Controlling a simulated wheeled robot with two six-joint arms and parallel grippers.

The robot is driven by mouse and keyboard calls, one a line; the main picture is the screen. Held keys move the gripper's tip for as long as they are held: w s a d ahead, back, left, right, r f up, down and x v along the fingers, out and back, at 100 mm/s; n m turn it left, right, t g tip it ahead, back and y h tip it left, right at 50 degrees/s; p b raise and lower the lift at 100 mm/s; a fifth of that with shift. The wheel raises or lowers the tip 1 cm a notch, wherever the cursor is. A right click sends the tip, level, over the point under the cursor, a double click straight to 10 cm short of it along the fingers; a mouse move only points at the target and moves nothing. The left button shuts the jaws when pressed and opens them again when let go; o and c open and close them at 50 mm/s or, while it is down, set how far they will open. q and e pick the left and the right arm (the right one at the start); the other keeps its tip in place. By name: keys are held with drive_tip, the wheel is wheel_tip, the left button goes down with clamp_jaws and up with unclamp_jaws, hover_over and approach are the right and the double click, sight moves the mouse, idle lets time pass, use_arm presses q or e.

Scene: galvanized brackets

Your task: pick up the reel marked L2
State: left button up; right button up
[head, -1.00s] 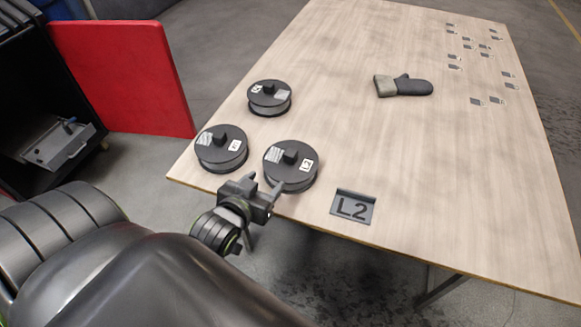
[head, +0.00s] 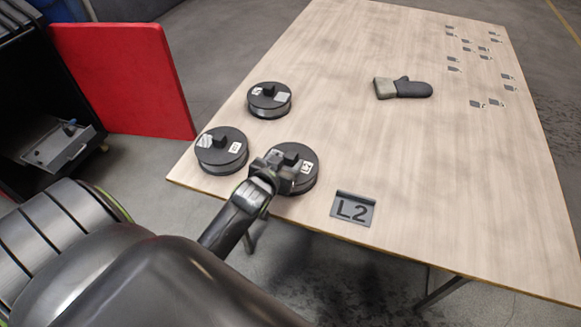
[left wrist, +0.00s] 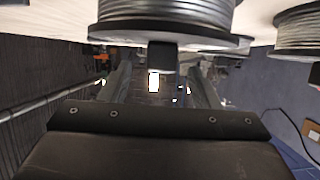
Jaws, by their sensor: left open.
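Three black reels with raised knobs and small white labels stand on the table. The front right reel (head: 306,181) is partly hidden by my left gripper (head: 282,165); its label shows beside the jaws but is too small to read surely. A dark plate marked L2 (head: 352,208) stands to its right. My left gripper is open at the top of this reel, by its knob. In the left wrist view the reel (left wrist: 165,27) fills the top, and its knob (left wrist: 163,56) shows between the two spread fingers. I cannot tell whether they touch it. My right gripper is not in view.
The front left reel (head: 221,152) stands close beside the front right one, and the back reel (head: 269,101) behind them. A grey oven mitt (head: 402,88) and several small metal brackets (head: 454,69) lie farther off. The table's middle (head: 400,150) is clear.

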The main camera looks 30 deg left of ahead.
sight(288, 159)
use_arm(q)
drive_tip(key=x, duration=0.4)
drive_tip(key=shift+f, duration=0.15)
clamp_jaws()
